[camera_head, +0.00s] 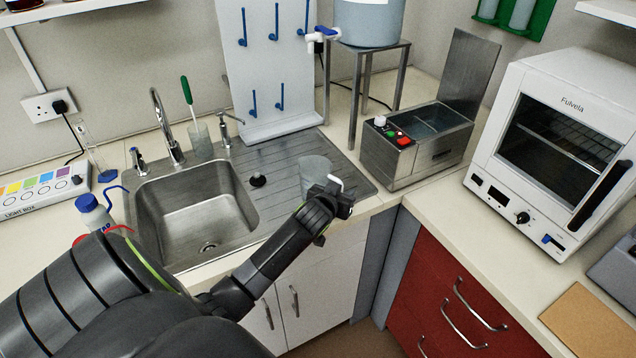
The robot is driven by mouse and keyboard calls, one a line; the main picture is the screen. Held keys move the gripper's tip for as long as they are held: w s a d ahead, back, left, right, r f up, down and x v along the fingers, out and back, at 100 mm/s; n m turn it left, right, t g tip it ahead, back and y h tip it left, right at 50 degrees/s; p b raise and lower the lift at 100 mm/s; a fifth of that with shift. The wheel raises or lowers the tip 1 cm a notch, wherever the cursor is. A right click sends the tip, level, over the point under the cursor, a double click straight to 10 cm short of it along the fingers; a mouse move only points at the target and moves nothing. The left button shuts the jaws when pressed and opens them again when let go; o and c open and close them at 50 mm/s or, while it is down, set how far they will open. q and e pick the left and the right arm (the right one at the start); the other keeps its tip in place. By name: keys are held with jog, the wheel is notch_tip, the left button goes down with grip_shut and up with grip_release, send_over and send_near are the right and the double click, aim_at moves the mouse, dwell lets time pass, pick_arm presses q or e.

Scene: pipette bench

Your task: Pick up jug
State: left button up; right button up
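The jug (314,168) is a clear, greyish vessel standing upright on the ribbed draining board right of the sink, near its front edge. A small white piece, which may be its handle, shows beside the gripper on the jug's right side. My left gripper (338,190) is at the jug's lower right, in front of it, and hides part of its lower side. I cannot tell whether the fingers are open or closed on the handle. My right gripper is not in view.
The steel sink (203,212) with its tap (165,130) lies left of the jug. A pegboard (262,60) and a metal stand (372,46) rise behind. A steel water bath (418,145) stands to the right, then a white oven (555,140). The counter's front edge is close.

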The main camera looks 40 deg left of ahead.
pick_arm(q)
jog(key=shift+c, duration=0.4)
grip_shut()
jog(key=shift+r, duration=0.2)
